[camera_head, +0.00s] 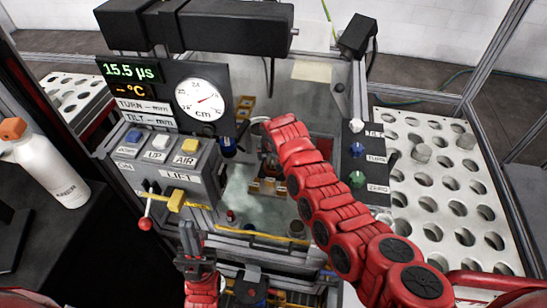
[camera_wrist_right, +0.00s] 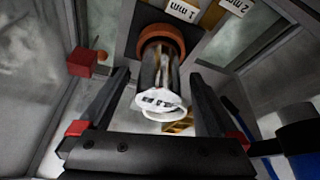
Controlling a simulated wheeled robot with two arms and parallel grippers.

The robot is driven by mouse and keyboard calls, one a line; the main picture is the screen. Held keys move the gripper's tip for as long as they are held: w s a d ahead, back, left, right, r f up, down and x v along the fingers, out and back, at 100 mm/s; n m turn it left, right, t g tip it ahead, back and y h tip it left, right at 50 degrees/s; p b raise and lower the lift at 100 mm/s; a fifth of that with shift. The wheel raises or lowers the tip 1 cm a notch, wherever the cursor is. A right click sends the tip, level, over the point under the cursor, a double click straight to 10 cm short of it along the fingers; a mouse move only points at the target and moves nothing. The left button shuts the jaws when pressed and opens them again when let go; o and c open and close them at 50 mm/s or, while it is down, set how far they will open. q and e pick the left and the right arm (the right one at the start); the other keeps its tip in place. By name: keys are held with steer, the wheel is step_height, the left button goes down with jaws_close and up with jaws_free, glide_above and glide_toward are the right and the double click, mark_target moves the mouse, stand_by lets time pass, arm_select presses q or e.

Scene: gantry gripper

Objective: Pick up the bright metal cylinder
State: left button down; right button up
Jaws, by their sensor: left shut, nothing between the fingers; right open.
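In the right wrist view a shiny bright metal cylinder (camera_wrist_right: 160,72) is seen between the two fingers of my right gripper (camera_wrist_right: 159,78). An orange-brown ring (camera_wrist_right: 162,38) surrounds its far end, and a white face with dark marks (camera_wrist_right: 163,104) is at its near end. The fingers are open, with a gap on each side of the cylinder. In the head view my right arm reaches down into the glass-walled tank (camera_head: 247,200) and hides its gripper and the cylinder. My left gripper (camera_head: 190,232) is shut and empty in front of the tank.
A panel with buttons (camera_head: 165,165) and a red-knobbed lever (camera_head: 146,222) stands left of the tank. A white perforated plate (camera_head: 420,190) with short grey cylinders (camera_head: 422,152) is at right. A white bottle (camera_head: 50,170) stands at left. A red block (camera_wrist_right: 82,63) shows in the wrist view.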

steer(key=shift+w+f, duration=0.3)
steer(key=shift+f, duration=0.3)
jaws_close()
stand_by(0.3)
